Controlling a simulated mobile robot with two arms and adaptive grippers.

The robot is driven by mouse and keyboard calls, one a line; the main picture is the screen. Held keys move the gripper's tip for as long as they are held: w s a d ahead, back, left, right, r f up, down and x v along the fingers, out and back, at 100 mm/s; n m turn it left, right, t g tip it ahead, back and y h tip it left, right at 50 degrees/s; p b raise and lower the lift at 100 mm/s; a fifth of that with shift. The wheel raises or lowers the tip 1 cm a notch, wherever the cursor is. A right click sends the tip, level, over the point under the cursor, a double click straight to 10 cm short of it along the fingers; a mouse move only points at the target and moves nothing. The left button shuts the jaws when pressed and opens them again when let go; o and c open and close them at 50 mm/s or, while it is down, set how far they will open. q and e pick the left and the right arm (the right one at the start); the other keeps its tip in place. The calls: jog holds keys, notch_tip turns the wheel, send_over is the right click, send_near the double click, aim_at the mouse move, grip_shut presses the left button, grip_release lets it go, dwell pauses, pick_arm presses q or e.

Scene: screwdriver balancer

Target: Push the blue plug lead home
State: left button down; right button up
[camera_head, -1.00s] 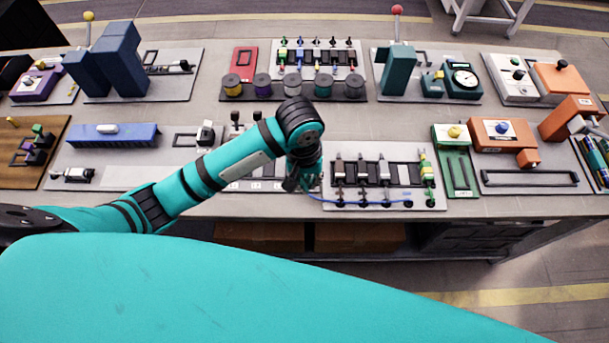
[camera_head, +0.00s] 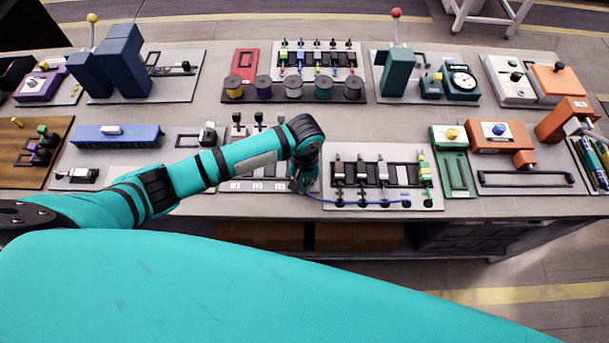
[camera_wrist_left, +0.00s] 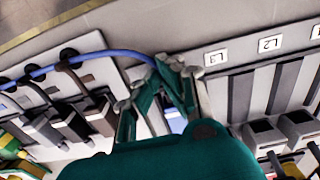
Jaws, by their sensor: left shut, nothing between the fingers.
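The blue lead (camera_head: 365,203) runs along the front edge of the light panel with several upright plugs (camera_head: 362,170). Its right end meets a black socket near the panel's right corner. Its left end rises to my left gripper (camera_head: 299,187), just left of the panel. In the left wrist view the lead (camera_wrist_left: 95,57) curves to the tips of my left gripper (camera_wrist_left: 172,66). The fingers are shut with nothing between them, touching or very near the lead's end. The plug at that end is hidden by the fingers. My right gripper is not in view.
A panel with labels L2 (camera_wrist_left: 270,44) and L3 and dark slots lies just beside the gripper. Upright plugs (camera_wrist_left: 75,120) stand close on the other side. A green module (camera_head: 455,165) stands right of the plug panel. The table's front edge is close.

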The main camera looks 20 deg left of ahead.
pick_arm(q)
jog(key=shift+w+a, duration=0.15)
jog(key=shift+w, duration=0.3)
jog(key=shift+w, duration=0.1)
jog(key=w, duration=0.1)
jog(key=w+a, duration=0.1)
jog(key=w, duration=0.1)
jog(key=shift+w, duration=0.1)
